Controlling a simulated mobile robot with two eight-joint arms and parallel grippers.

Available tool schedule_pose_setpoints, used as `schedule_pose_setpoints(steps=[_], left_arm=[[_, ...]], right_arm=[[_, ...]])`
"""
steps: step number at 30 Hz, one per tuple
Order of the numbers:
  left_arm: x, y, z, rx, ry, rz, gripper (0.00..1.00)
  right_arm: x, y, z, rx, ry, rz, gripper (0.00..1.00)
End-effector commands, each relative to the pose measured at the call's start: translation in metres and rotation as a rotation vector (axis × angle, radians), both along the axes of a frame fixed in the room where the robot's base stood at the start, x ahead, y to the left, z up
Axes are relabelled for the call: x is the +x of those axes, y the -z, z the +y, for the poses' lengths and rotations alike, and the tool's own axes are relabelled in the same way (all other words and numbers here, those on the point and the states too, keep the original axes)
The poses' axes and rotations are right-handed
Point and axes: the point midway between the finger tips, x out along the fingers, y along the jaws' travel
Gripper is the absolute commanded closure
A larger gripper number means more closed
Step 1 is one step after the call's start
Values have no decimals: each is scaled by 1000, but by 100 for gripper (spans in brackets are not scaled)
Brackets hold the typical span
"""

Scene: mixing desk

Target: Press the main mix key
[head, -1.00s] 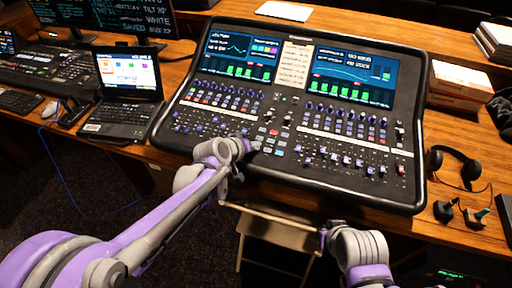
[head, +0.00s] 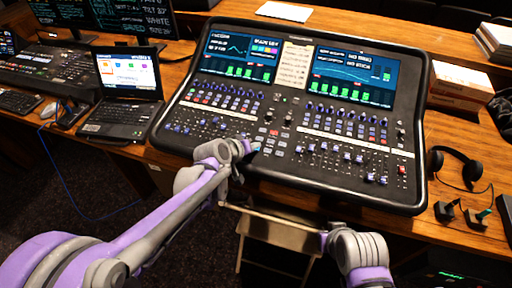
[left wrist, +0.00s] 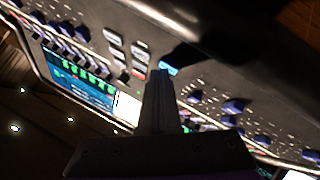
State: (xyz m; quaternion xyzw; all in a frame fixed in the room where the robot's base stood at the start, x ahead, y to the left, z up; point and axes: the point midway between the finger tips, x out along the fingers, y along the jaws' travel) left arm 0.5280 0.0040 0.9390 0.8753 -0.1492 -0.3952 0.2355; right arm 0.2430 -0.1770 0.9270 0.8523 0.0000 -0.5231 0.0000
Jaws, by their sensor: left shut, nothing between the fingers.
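The mixing desk (head: 283,176) fills the middle of the head view, with two screens above banks of knobs and faders. My left gripper (head: 250,149) is shut and empty, low over the desk's front middle, beside the small centre keys (head: 272,133). In the left wrist view its closed fingers (left wrist: 160,80) end right by a blue-lit key (left wrist: 168,69); I cannot tell whether they touch it. That blue also shows at the fingertips in the head view (head: 256,147). Key labels are too small to read. My right arm is low at the front; its fingers cannot be made out.
A laptop (head: 121,90) and another control panel (head: 57,65) stand left of the desk. Headphones (head: 455,166) and paper stacks (head: 462,85) are at the right. A folding chair (head: 279,230) stands in front, between my arms.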

Motion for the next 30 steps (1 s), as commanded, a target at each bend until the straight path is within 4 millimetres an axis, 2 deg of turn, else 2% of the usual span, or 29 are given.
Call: schedule_pose_setpoints(steps=[12,23,30], left_arm=[[-1,-15,0,1,0,-1,100],[-1,-16,1,0,0,0,100],[-2,-33,1,1,0,-1,100]], right_arm=[[4,-11,0,0,0,-7,100],[4,-11,0,0,0,-7,100],[8,-24,0,0,0,-16,100]])
